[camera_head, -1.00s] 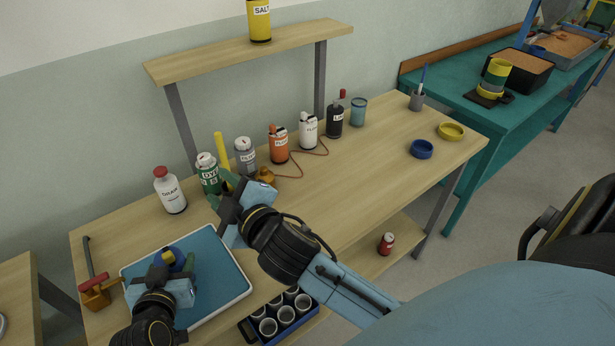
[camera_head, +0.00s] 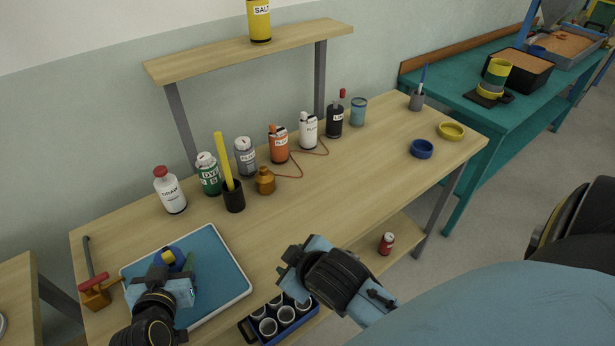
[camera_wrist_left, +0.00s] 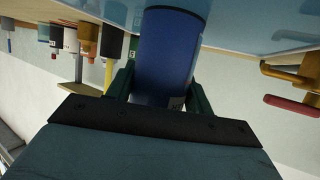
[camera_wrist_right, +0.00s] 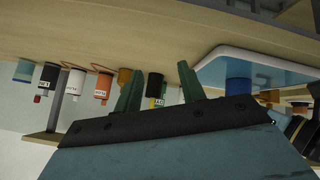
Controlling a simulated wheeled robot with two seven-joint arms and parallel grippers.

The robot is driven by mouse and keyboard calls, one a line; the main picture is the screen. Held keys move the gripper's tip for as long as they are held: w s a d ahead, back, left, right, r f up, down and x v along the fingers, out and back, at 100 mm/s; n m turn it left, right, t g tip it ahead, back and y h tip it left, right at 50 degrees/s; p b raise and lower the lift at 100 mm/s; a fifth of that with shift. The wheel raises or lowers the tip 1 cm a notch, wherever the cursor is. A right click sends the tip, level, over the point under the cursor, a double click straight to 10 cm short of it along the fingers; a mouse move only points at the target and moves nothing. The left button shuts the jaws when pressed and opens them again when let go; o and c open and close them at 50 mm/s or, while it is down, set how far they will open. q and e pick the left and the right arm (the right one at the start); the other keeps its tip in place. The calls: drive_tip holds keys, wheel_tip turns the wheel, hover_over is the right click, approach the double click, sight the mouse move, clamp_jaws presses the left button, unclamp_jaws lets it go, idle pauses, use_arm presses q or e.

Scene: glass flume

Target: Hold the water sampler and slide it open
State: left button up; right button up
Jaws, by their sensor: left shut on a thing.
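The water sampler (camera_head: 173,257) shows as a blue cylinder with a yellow part at the tray; my left gripper covers much of it. My left gripper (camera_head: 176,268) is shut on it, and the left wrist view shows the blue body (camera_wrist_left: 168,50) between the two fingers. Whether it touches the tray, I cannot tell. The right wrist view also shows the blue cylinder (camera_wrist_right: 238,88), to the right of my fingers. My right gripper (camera_wrist_right: 160,75) has its fingers apart with nothing between them. In the head view it is right of the tray, apart from the sampler.
The blue-bottomed tray (camera_head: 226,262) lies at the table's front left, beside a red-handled tool (camera_head: 94,284). Several bottles and a dark cup (camera_head: 233,198) with a yellow rod stand along the back. A crate of jars (camera_head: 283,320) is below the front edge. The table's middle is clear.

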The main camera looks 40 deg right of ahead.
use_arm(q)
drive_tip(key=shift+s+a+f, duration=0.1)
drive_tip(key=shift+s+f, duration=0.15)
drive_tip(key=shift+f, duration=0.35)
use_arm(e)
drive_tip(key=s+f+m+g, duration=0.1)
drive_tip(key=s+f+g, duration=0.2)
drive_tip(key=s+f, duration=0.4)
wheel_tip(320, 180, down, 3)
drive_tip(key=shift+d+r+g, duration=0.15)
drive_tip(key=shift+d+g, duration=0.15)
drive_tip(key=shift+d, duration=0.15)
drive_tip(key=shift+w, duration=0.1)
use_arm(q)
drive_tip(key=o, duration=1.1)
drive_tip(key=shift+w+r, duration=0.15)
drive_tip(key=shift+w, duration=0.05)
drive_tip(key=shift+r, duration=0.1)
